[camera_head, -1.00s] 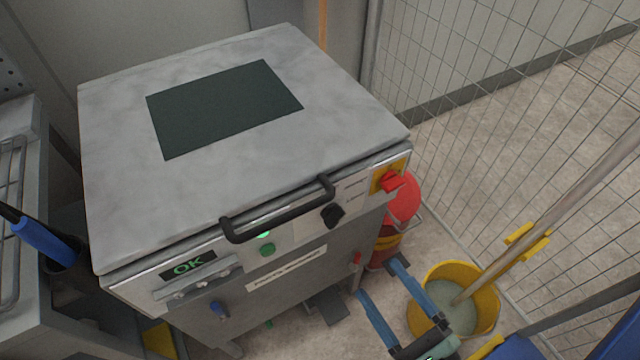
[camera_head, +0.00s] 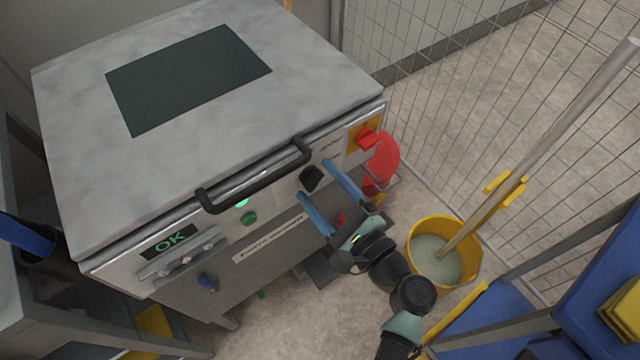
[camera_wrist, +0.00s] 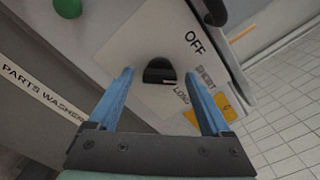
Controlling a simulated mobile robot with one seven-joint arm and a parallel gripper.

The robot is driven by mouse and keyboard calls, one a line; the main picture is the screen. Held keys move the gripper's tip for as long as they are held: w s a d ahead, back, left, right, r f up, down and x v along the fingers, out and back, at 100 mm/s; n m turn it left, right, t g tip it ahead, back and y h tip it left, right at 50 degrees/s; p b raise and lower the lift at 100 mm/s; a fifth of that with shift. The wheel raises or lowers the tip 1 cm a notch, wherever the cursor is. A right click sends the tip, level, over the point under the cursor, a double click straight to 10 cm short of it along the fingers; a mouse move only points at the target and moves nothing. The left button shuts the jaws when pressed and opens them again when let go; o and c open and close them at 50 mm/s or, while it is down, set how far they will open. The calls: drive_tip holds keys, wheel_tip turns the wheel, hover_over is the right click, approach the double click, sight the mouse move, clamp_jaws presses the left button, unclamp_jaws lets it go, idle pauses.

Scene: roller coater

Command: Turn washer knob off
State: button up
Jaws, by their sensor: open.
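The black washer knob (camera_head: 311,178) is on the front panel of the grey parts washer (camera_head: 70,150), right of the green button. In the wrist view the knob (camera_wrist: 160,71) sits on a pale plate printed OFF, SHORT and LONG; its white mark points toward the lower right, near LONG and SHORT rather than OFF. My gripper (camera_head: 325,178) is open, its two blue fingers pointing at the panel on either side of the knob. In the wrist view my gripper (camera_wrist: 168,78) has the knob centred between the fingertips. No contact with the knob shows.
A black handle bar (camera_head: 255,178) runs above the knob close to the fingers. A red switch on a yellow plate (camera_head: 366,138) is to the right. A green button (camera_head: 249,218) and lit OK display (camera_head: 170,242) are left. A yellow mop bucket (camera_head: 465,262) stands on the floor.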

drive_tip(key=shift+w+a, duration=0.1)
clamp_jaws()
idle(0.4)
drive_tip(key=shift+f+n, duration=0.1)
drive_tip(key=shift+n, duration=0.2)
drive_tip(key=n+b, duration=0.4)
drive_tip(key=shift+f, duration=0.1)
drive_tip(key=shift+n+b, duration=1.35)
drive_tip(key=shift+n, duration=0.75)
unclamp_jaws()
drive_tip(key=shift+r, duration=0.2)
